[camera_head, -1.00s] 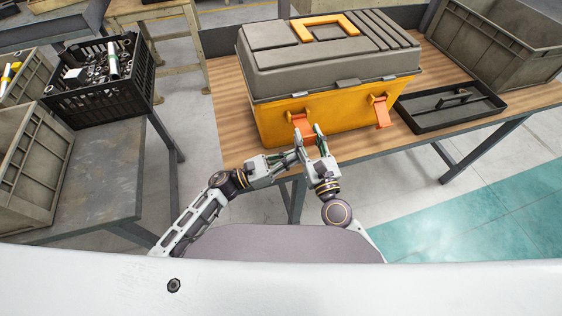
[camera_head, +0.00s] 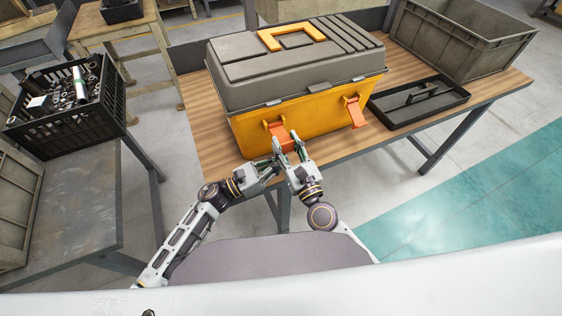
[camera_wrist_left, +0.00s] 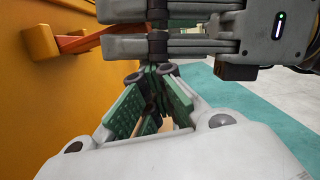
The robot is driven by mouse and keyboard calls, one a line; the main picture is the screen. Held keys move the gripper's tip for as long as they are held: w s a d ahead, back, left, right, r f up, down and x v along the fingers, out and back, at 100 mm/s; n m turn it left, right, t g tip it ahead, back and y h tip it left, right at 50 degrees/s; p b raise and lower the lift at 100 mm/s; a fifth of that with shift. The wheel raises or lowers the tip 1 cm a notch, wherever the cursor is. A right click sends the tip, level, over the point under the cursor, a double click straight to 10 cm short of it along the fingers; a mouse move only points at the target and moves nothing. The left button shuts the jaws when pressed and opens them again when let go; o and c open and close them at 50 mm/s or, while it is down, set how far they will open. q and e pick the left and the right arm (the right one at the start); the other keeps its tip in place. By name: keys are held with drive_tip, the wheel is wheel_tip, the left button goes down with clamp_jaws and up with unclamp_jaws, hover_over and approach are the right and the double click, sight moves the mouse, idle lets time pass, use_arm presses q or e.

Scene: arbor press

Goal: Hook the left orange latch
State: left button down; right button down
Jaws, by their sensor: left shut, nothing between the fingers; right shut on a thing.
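The yellow toolbox (camera_head: 340,121) with a grey lid (camera_head: 290,75) stands closed on the wooden table. The left orange latch (camera_head: 284,132) hangs at its front and also shows in the left wrist view (camera_wrist_left: 74,43). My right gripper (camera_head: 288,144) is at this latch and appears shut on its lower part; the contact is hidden. In the left wrist view its fingers (camera_wrist_left: 118,32) reach across from the right. My left gripper (camera_head: 273,160) is just below and left of it, shut and empty, its tips (camera_wrist_left: 150,75) close to the right fingers. The right orange latch (camera_head: 356,112) hangs angled outward.
A shallow black tray (camera_head: 420,102) lies right of the toolbox, with a grey crate (camera_head: 465,45) behind it. The wooden table's (camera_head: 215,128) front edge runs beneath my grippers. A black crate of parts (camera_head: 70,123) stands on the metal table at left.

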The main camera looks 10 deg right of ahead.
drive_tip(key=shift+w+d+f, duration=0.1)
drive_tip(key=shift+f, duration=0.15)
